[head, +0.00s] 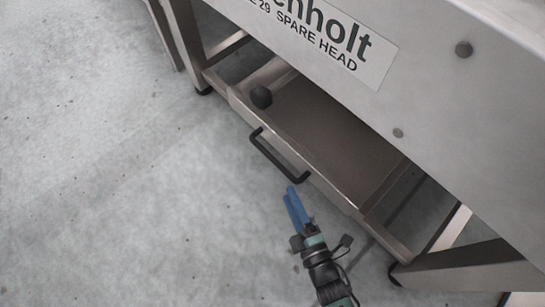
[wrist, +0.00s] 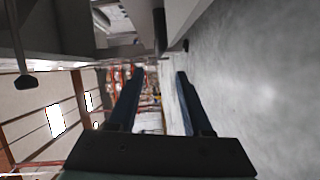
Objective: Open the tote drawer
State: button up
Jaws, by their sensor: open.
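The tote drawer (head: 334,192) is a grey metal tray under the machine body. Its front stands out from beneath the machine and part of its bare inside shows from above. A black bar handle (head: 279,157) is fixed on its front. My gripper (head: 291,191) has blue fingers and is just in front of the handle's right end, apart from it as far as I can tell. In the wrist view my gripper (wrist: 158,72) is open, with nothing between its fingers. A dark bar shows beyond the fingertips there; I cannot tell if it is the handle.
A small dark round knob or object (head: 261,97) is at the drawer's left end. The machine body (head: 440,90) with a white label (head: 320,38) overhangs the drawer. Metal legs (head: 185,45) stand at both sides. The concrete floor (head: 110,190) to the left is clear.

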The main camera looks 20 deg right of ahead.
aim_at(273, 158)
jog(key=shift+w+d+f+b, duration=0.15)
jog(key=shift+w+b, duration=1.05)
jog(key=shift+w, duration=0.9)
jog(key=shift+w+a+f+b, duration=0.15)
jog(key=shift+w+b, duration=1)
jog(key=shift+w, duration=0.9)
jog(key=shift+w+d+f+b, duration=0.15)
jog(key=shift+w+b, duration=1.05)
jog(key=shift+w, duration=0.9)
jog(key=shift+c, duration=0.3)
grip_shut()
